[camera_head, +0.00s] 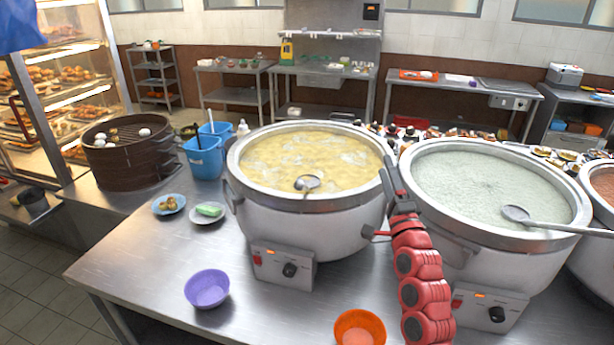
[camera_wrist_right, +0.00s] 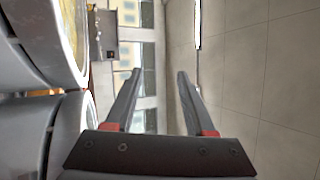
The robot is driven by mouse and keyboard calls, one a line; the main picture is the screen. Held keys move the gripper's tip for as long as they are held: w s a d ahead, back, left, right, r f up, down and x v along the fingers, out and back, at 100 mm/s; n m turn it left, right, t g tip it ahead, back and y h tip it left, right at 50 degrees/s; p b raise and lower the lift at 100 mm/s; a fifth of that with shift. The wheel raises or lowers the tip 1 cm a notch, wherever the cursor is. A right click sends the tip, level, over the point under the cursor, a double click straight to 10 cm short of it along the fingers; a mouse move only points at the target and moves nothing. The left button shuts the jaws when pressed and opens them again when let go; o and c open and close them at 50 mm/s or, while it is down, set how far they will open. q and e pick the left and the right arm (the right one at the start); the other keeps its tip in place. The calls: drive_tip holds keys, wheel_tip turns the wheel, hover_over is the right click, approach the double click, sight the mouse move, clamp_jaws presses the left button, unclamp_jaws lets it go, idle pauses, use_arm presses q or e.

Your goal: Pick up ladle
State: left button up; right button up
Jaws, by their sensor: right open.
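One ladle (camera_head: 307,183) has its grey bowl in the yellow congee of the left stockpot (camera_head: 300,207), near the front rim; little of its handle can be made out. Another ladle (camera_head: 516,213) lies in the pale congee of the right stockpot (camera_head: 455,225), its handle running right over the rim. My right gripper (camera_head: 388,166) points upward between the two pots, apart from both ladles. In the right wrist view, its two fingers (camera_wrist_right: 159,72) are spread with nothing between them, and no ladle shows there. My left gripper is not in view.
A purple bowl (camera_head: 207,288) and an orange bowl (camera_head: 360,328) stand on the steel table (camera_head: 135,262) in front of the pots. Two small plates, blue containers (camera_head: 204,157) and a dark steamer (camera_head: 130,160) are at left. A third pot (camera_head: 603,188) stands at far right.

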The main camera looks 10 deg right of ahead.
drive_tip(key=a+r+n+g+y+p, duration=0.1)
drive_tip(key=a+r+g+y+p, duration=0.1)
drive_tip(key=a+r+g+y, duration=0.35)
drive_tip(key=s+a+r+n+g+p, duration=0.1)
drive_tip(key=s+a+g+p, duration=0.15)
drive_tip(key=s+g, duration=0.2)
drive_tip(key=s+a+r+n+g+p, duration=0.1)
drive_tip(key=s+a+g+p, duration=0.1)
drive_tip(key=s+a+g, duration=0.3)
drive_tip(key=shift+t+y, duration=0.25)
drive_tip(key=shift+t, duration=0.45)
drive_tip(key=p+x, duration=0.1)
drive_tip(key=x, duration=0.4)
drive_tip(key=p+x, duration=0.2)
drive_tip(key=x, duration=0.3)
drive_tip(key=d+f+p+x, duration=0.1)
drive_tip(key=x, duration=0.4)
drive_tip(key=shift+s+f, duration=0.1)
drive_tip(key=shift+s, duration=0.05)
drive_tip(key=shift+w+a+f, duration=0.15)
drive_tip(key=shift+w+f, duration=0.1)
drive_tip(key=shift+f, duration=0.05)
